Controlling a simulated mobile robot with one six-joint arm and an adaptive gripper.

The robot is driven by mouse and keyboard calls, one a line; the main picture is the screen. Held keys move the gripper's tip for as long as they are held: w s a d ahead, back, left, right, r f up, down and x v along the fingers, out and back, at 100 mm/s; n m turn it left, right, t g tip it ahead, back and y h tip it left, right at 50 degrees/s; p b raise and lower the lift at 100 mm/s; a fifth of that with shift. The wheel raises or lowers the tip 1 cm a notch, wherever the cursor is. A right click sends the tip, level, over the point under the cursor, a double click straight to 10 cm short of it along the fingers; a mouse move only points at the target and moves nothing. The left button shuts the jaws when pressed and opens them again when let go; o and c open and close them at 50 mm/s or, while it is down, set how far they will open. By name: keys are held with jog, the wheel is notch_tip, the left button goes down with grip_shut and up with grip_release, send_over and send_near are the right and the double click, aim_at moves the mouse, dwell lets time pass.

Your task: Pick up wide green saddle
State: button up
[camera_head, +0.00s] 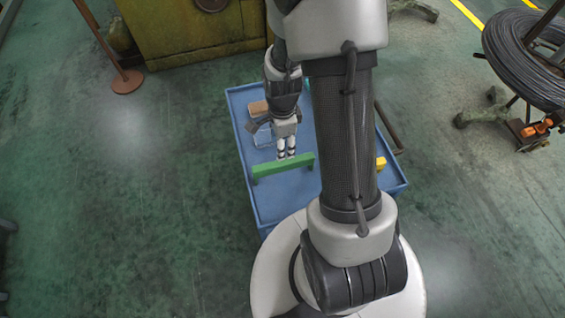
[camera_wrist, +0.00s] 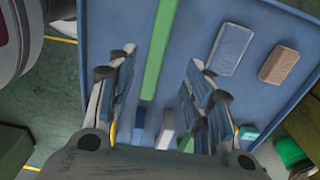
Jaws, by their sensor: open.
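The wide green saddle (camera_head: 283,167) is a long green bar with a downturned end, on the blue table. In the wrist view it shows as a green strip (camera_wrist: 160,50) running from the top edge toward the middle. My gripper (camera_head: 286,156) is just behind the bar in the head view, pointing down. In the wrist view my open gripper (camera_wrist: 157,68) has one finger on each side of the strip, with nothing held. I cannot tell the height between fingertips and bar. My arm hides the bar's right surroundings in the head view.
The blue table (camera_head: 262,208) also bears a brown block (camera_wrist: 278,65), a grey-blue block (camera_wrist: 232,50) and a yellow piece (camera_head: 381,164). Several small pieces show low in the wrist view. A yellow-green machine (camera_head: 190,35) stands behind. A wire coil (camera_head: 520,60) is at right.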

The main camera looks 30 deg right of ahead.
aim_at(284, 162)
notch_tip(284, 162, down, 7)
jog(key=shift+r+b, duration=0.1)
jog(key=shift+b, duration=0.8)
jog(key=shift+s+d+f+b, duration=0.15)
jog(key=shift+f+b, duration=0.95)
jog(key=shift+f, duration=1.55)
jog(key=shift+s, duration=0.1)
jog(key=shift+c, duration=0.2)
grip_shut()
